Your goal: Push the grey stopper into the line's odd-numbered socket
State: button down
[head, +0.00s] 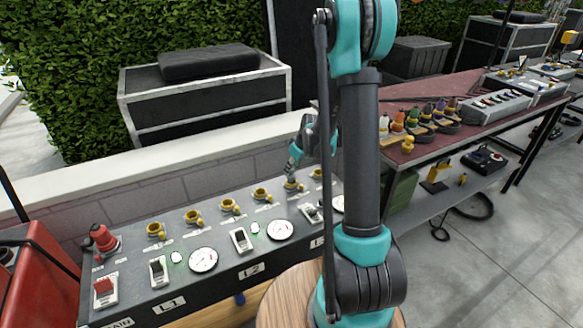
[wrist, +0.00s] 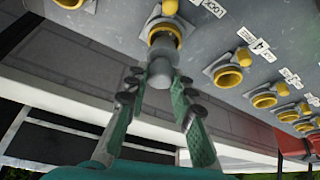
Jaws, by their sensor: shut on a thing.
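The grey stopper (wrist: 162,58) is between my gripper's fingertips, at the mouth of a yellow-ringed socket (wrist: 163,28) in the wrist view. Its narrow end faces me and its wide end meets the ring; I cannot tell how deep it sits. My gripper (wrist: 157,80) is shut on it. In the head view my gripper (head: 294,166) is over the far right part of the panel, partly behind my arm. Other yellow sockets (head: 229,206) run in a row to the left, and one (head: 318,173) lies to the right. Socket numbers are not readable.
The grey panel (head: 130,268) carries switches, round gauges (head: 203,260) and a red knob (head: 103,238). A low wall (head: 110,192) runs behind it. A table (head: 450,135) with coloured items stands to the right. Small labels (wrist: 291,78) lie beside the sockets.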

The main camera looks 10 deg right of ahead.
jog(key=shift+f, duration=1.25)
jog(key=c, duration=0.9)
grip_release()
jog(key=shift+r, duration=0.1)
jog(key=shift+r, duration=2.45)
jog(key=s+d+r+m+h, duration=0.1)
jog(key=s+d+r+m, duration=0.1)
jog(key=s, duration=1.3)
jog(key=s+d+r+m+h, duration=0.1)
jog(key=s+m, duration=0.4)
jog(key=s, duration=1)
jog(key=shift+d+r+h, duration=0.4)
jog(key=shift+d+r, duration=0.1)
